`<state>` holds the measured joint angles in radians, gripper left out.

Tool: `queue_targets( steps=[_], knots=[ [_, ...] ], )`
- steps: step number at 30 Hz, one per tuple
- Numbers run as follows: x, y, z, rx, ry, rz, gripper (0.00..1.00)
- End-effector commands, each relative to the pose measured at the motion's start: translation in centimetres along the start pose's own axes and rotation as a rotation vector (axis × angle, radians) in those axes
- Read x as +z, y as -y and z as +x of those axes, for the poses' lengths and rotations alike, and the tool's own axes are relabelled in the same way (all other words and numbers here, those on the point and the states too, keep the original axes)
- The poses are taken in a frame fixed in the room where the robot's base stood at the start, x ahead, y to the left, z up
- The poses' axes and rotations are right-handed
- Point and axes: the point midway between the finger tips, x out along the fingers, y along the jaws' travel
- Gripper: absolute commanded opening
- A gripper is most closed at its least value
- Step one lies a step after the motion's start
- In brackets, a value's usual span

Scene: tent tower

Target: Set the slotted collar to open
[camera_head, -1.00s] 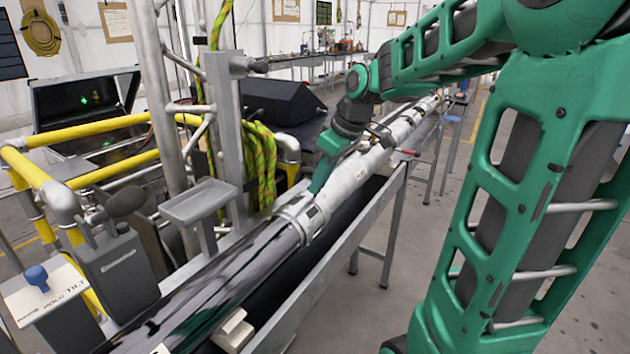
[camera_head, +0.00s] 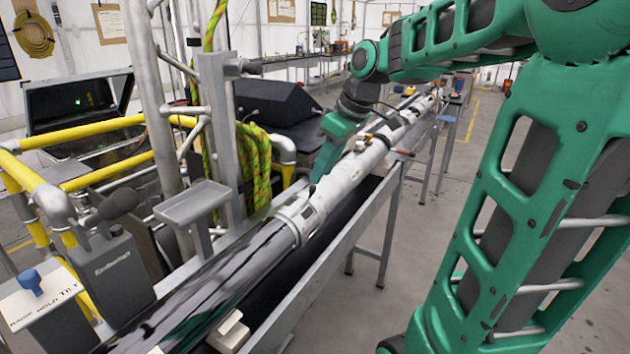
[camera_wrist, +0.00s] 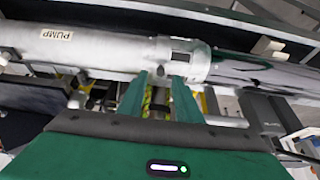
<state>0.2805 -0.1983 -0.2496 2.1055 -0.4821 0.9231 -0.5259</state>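The slotted collar (camera_head: 298,217) is a pale metal ring with dark slots. It sits around the long tube where the white section (camera_head: 350,170) meets the glossy black section (camera_head: 215,285). Contact cannot be told.
A metal post with a small tray (camera_head: 193,203) stands left of the tube. Yellow rails (camera_head: 105,130), a grey control box (camera_head: 118,270) and a panel with a blue knob (camera_head: 32,283) are at the left. Open floor (camera_head: 390,290) lies right of the tube's stand.

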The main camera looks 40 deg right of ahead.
Motion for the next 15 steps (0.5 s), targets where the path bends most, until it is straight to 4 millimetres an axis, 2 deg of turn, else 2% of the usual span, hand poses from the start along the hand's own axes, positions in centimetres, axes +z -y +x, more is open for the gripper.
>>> queue_targets(
  steps=[1,6,10,15],
  knots=[
    [0.0,-0.1,-1.1,0.004,-0.003,-0.001,0.32],
    [-0.1,-0.1,-3.9,0.002,0.0,-0.001,0.32],
    [0.0,-0.1,-5.2,0.0,0.001,0.001,0.32],
    [0.0,-0.1,-5.9,0.0,0.002,0.002,0.32]
  ],
)
